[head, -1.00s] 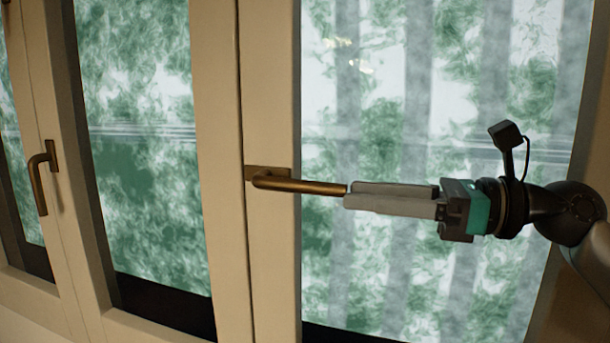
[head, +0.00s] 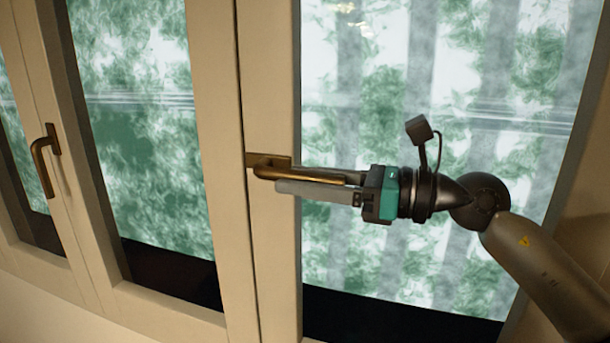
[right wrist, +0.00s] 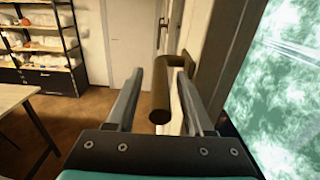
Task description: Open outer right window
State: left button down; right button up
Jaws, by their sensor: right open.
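The right window (head: 268,90) has a cream frame and a tall glass pane. Its sash looks flush with its neighbour. Its brass handle (head: 300,176) points sideways to the right from its plate. My right gripper (head: 286,178) is open around this handle, one finger above or behind it and one below. In the right wrist view the handle (right wrist: 161,103) stands between the two spread fingers (right wrist: 160,80), closer to the right finger; a gap shows on the left. My left gripper is not in view.
Another window handle (head: 43,160) hangs down on the frame at the left. In the right wrist view, a shelf unit (right wrist: 40,75) with pottery stands at the back left, a table (right wrist: 14,96) stands at the left edge, and floor between is clear.

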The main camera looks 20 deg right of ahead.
jog(key=shift+c, duration=0.4)
grip_shut()
dwell(0.9)
